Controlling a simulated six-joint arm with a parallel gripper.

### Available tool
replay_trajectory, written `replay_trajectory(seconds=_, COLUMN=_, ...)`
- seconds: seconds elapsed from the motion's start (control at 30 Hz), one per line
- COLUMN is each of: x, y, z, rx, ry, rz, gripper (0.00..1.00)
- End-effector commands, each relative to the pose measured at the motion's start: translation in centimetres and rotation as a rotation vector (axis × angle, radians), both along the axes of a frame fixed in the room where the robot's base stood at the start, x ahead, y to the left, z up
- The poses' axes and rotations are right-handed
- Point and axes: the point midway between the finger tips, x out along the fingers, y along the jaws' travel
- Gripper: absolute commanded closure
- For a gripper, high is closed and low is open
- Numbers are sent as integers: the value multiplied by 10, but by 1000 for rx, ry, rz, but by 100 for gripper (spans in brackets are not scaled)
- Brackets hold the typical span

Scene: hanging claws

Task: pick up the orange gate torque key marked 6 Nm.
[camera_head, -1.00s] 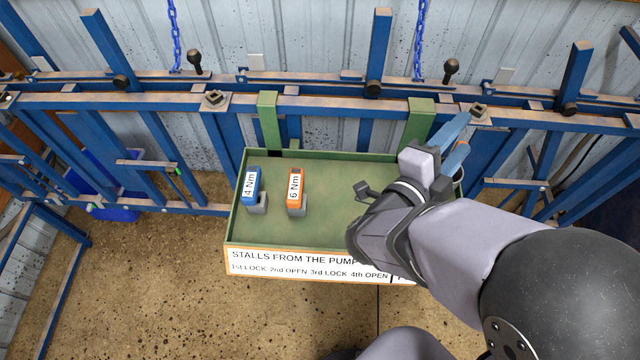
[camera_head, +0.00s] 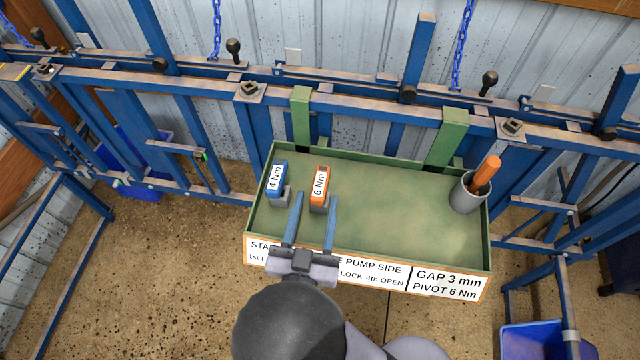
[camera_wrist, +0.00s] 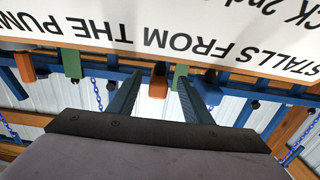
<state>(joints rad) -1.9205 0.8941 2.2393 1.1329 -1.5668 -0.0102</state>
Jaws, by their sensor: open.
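The orange key marked 6 Nm (camera_head: 319,184) stands upright in a grey holder on the left part of the green tray. The blue key marked 4 Nm (camera_head: 277,178) stands just left of it. My gripper (camera_head: 314,198) is open and empty, its two blue fingers reaching over the tray's front edge. In the head view the fingertips lie just in front of the orange key, one to each side of its lower end. In the wrist view, an orange block (camera_wrist: 158,84), apparently this key, shows between the fingers, and no contact is visible. The lower holder is partly hidden.
The green tray (camera_head: 400,190) has free floor right of the keys.

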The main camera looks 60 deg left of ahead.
Motion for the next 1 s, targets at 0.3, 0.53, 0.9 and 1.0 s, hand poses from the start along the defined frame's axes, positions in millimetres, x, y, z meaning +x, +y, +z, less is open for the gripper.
replay_trajectory(seconds=0.3, x=24, y=22, z=2, rx=2, ry=2, rz=-5, gripper=55)
replay_trajectory(seconds=0.53, x=34, y=32, z=1, rx=2, ry=1, rz=-3, gripper=55)
replay_trajectory(seconds=0.9, x=34, y=33, z=0, rx=1, ry=1, rz=-2, gripper=79)
replay_trajectory(seconds=1.0, x=34, y=33, z=0, rx=2, ry=2, rz=-2, gripper=100)
